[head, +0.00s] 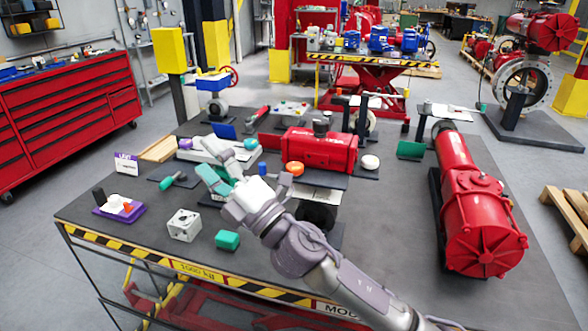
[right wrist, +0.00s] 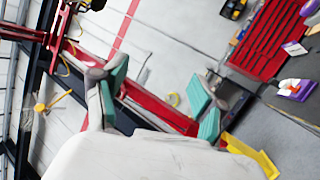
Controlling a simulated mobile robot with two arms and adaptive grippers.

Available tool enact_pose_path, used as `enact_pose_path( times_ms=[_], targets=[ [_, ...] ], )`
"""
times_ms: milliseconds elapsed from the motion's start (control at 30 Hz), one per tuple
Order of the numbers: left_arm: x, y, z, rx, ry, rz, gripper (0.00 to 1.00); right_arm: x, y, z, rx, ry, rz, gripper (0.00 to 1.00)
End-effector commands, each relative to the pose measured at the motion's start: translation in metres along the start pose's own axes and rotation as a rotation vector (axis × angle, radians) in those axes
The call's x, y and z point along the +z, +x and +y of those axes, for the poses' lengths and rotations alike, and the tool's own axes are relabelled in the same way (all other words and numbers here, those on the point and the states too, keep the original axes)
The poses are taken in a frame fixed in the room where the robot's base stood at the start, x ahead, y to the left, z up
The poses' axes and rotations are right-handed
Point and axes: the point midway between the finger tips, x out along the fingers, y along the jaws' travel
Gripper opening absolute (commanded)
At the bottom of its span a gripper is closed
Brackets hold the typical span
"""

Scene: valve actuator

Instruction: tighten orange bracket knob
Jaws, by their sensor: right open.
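The orange knob (head: 295,168) sits at the front left of a red valve actuator (head: 325,148) in the middle of the table. My right gripper (head: 223,172) has teal finger pads and is open and empty. In the head view it appears left of the orange knob, above the table, and its fingers point away from the knob. The right wrist view shows its two fingers (right wrist: 160,92) spread apart with nothing between them. The knob does not show clearly in that view. My left gripper is not in view.
The lift table (head: 395,215) also holds a large red cylinder (head: 468,205) at right. A grey cube (head: 184,225), teal block (head: 228,240) and purple tray (head: 118,206) lie at front left. A white round knob (head: 370,162) is right of the actuator.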

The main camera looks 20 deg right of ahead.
Motion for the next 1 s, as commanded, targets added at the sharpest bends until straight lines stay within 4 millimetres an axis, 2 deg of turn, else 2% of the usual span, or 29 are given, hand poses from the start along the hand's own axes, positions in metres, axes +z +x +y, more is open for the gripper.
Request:
enact_pose_path(
  times_ms=[33,100,200,300,433,533,633,1000],
  targets=[
    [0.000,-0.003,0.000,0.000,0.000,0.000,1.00,0.024,-0.020,-0.005,-0.022,0.221,-0.134,0.71],
    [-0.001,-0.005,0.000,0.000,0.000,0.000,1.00,0.057,-0.050,-0.015,-0.025,0.527,-0.326,0.71],
    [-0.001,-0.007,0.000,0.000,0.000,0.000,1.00,0.091,-0.096,-0.032,0.012,0.885,-0.572,0.71],
    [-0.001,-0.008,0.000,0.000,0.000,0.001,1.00,0.110,-0.136,-0.045,0.071,1.132,-0.761,0.71],
    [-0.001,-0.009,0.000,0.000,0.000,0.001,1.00,0.121,-0.167,-0.055,0.132,1.296,-0.897,0.71],
    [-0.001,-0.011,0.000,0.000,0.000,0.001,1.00,0.126,-0.171,-0.058,0.150,1.335,-0.930,0.71],
    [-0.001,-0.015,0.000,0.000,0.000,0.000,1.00,0.133,-0.164,-0.061,0.151,1.335,-0.932,0.71],
    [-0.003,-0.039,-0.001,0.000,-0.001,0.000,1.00,0.182,-0.114,-0.089,0.149,1.328,-0.930,0.71]
  ],
)
